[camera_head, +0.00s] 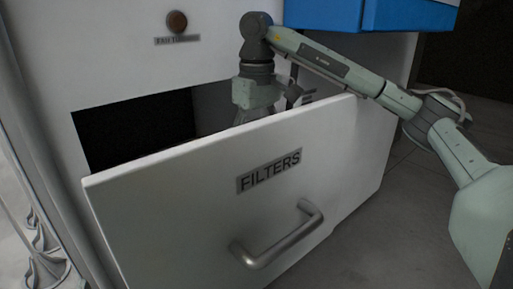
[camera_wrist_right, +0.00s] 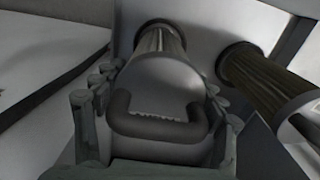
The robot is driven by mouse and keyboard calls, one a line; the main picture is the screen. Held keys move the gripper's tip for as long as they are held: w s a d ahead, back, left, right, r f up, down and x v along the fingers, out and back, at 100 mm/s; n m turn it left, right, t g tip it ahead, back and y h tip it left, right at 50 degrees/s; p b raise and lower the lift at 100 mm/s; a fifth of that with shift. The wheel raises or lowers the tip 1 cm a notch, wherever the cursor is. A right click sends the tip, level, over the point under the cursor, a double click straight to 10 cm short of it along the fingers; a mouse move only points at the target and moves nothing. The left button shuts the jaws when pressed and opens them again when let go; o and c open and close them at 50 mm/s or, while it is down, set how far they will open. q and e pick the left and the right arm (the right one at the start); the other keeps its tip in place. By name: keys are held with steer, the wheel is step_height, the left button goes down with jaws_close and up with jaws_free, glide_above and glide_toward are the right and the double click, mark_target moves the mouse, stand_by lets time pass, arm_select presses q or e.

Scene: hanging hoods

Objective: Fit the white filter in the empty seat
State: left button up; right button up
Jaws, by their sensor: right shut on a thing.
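A filter with a pale end cap (camera_wrist_right: 158,78), a dark U-shaped handle and a ribbed, brownish body is between the fingers of my right gripper (camera_wrist_right: 160,112) in the right wrist view. The gripper is shut on it at the handle end. In the head view my right gripper (camera_head: 257,97) points down into the open drawer, and the drawer front hides its fingertips and the filter. I take this to be the white filter; the shading makes its colour look grey. No empty seat can be made out. My left gripper is in neither view.
The drawer front (camera_head: 215,215), labelled FILTERS, has a metal bar handle (camera_head: 278,236). A second ribbed filter (camera_wrist_right: 262,78) with a dark end lies close on the right in the wrist view.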

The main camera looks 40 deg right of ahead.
steer(key=o, duration=1.4)
steer(key=shift+s+f, duration=0.1)
steer(key=shift+f, duration=0.25)
steer(key=shift+c, duration=0.2)
steer(key=shift+a, duration=0.1)
steer(key=shift+r, duration=4.3)
